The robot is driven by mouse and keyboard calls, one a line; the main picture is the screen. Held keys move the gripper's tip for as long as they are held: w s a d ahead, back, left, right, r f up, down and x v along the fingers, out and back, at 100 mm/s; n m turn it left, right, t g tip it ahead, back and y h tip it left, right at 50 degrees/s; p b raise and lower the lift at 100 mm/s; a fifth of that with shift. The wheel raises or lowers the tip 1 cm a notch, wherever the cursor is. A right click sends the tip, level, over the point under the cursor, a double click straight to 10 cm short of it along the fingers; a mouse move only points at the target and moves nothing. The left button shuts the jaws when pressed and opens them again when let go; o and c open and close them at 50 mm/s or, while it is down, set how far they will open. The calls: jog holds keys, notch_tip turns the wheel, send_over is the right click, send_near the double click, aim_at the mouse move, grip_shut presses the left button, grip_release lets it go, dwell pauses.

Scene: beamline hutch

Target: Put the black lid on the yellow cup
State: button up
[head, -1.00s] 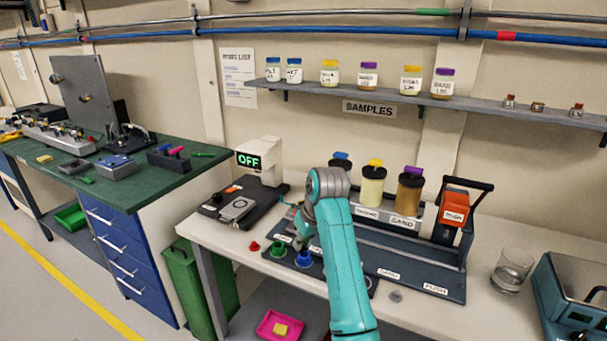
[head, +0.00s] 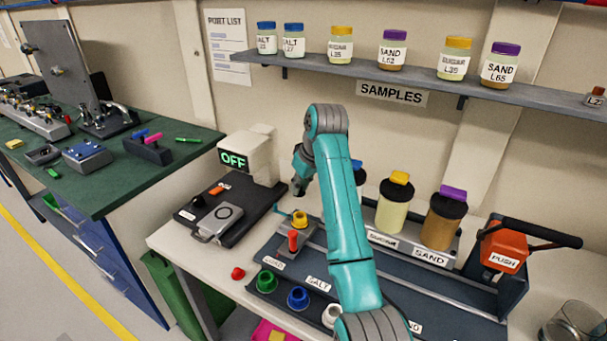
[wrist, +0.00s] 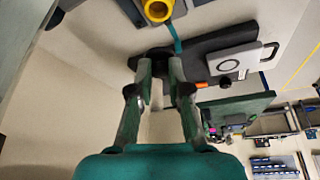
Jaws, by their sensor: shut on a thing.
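The yellow cup (head: 300,219) stands open at the back left of the dark rack, behind a red upright piece. It also shows at the top of the wrist view (wrist: 158,9). My gripper (head: 298,188) is raised above and behind the yellow cup, partly hidden by my arm in the head view. In the wrist view my gripper (wrist: 158,62) is shut on a small black thing, seemingly the black lid (wrist: 153,59). The lid is apart from the cup, and its full shape is hidden by the fingers.
A green cup (head: 266,281), a blue cup (head: 298,298) and a white cup (head: 331,315) line the rack's front. A red piece (head: 238,273) lies on the table. A display device (head: 248,155) stands behind left. Tall jars (head: 393,208) and a red PUSH lever (head: 503,250) are right.

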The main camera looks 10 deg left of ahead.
jog(key=shift+f, duration=3.35)
jog(key=shift+d+f, duration=0.1)
jog(key=shift+f, duration=0.45)
jog(key=o, duration=0.8)
jog(key=shift+o, duration=0.2)
jog(key=shift+r, duration=0.1)
